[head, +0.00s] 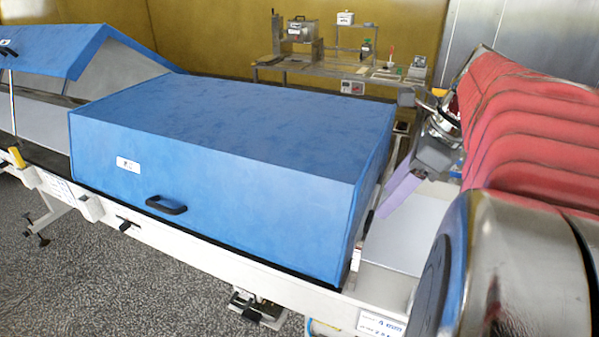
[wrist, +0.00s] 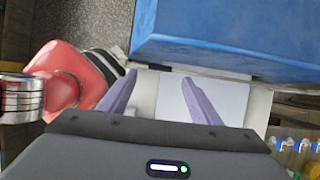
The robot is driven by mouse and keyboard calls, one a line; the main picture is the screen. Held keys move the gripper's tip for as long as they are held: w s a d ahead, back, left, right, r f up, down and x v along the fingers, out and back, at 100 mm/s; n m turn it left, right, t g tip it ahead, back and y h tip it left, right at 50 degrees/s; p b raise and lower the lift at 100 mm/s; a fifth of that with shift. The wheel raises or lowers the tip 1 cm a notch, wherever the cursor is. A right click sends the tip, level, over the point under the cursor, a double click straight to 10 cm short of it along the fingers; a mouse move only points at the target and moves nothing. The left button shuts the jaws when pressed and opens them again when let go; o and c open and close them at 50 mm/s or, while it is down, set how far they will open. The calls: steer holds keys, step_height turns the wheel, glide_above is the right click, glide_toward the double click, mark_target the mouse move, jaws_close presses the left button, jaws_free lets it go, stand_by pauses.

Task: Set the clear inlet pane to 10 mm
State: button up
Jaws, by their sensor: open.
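My gripper (head: 383,208) hangs beside the right end of the blue hood (head: 230,175). Its two purple fingers are spread and empty in the wrist view (wrist: 159,77), above a pale flat bed (wrist: 220,100). The same bed shows in the head view (head: 408,238) to the right of the hood. In the wrist view the hood (wrist: 230,35) lies beyond the fingertips, apart from them. I cannot make out the clear inlet pane for certain; the hood's right end face is seen edge-on in the head view. No scale reading is legible.
A second blue cover (head: 75,45) stands raised at the far left. A steel bench (head: 340,75) with equipment stands behind. My red-sleeved arm fills the right. Several coloured bottle tops (wrist: 300,146) show at the wrist view's lower right. Speckled floor lies in front.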

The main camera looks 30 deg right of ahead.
mark_target(371, 217)
steer(key=x, duration=0.7)
steer(key=shift+c, duration=0.6)
